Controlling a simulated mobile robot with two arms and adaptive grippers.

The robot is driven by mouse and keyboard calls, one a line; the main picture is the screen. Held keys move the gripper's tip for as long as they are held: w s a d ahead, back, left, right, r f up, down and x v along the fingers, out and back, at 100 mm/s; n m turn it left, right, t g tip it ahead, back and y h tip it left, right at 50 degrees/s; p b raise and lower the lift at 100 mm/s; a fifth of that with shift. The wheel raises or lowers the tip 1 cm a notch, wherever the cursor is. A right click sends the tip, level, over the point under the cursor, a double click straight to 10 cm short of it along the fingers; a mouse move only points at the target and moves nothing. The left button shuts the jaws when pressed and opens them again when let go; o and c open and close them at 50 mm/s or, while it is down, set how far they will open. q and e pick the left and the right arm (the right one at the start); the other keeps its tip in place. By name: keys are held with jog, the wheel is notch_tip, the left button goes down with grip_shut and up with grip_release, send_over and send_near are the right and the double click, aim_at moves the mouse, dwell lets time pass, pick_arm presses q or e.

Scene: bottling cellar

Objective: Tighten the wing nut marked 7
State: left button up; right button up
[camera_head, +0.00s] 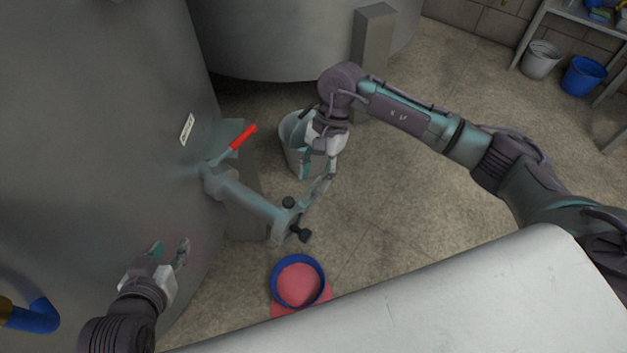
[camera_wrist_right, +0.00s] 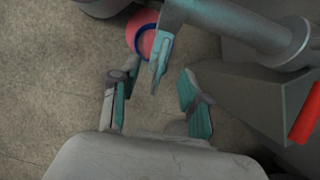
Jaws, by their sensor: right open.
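A grey outlet pipe (camera_head: 250,202) with a red lever handle (camera_head: 243,137) sticks out of the big tank at the left. At its end are a black knob-like part (camera_head: 302,233) and a smaller dark knob (camera_head: 288,202). I cannot read a 7 or tell which is the wing nut. My right gripper (camera_head: 317,180) is open just beyond the pipe end. In the right wrist view, its open fingers (camera_wrist_right: 157,100) lie either side of a flat teal piece (camera_wrist_right: 160,62) hanging from the pipe; contact is unclear. My left gripper (camera_head: 171,249) is open and empty beside the tank.
A grey bucket (camera_head: 293,138) stands behind the pipe. A white surface (camera_head: 430,300) fills the lower right. A blue bucket (camera_head: 583,76) stands at the back right. Floor between is clear.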

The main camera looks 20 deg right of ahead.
jog(key=v, duration=0.9)
jog(key=shift+r, duration=0.3)
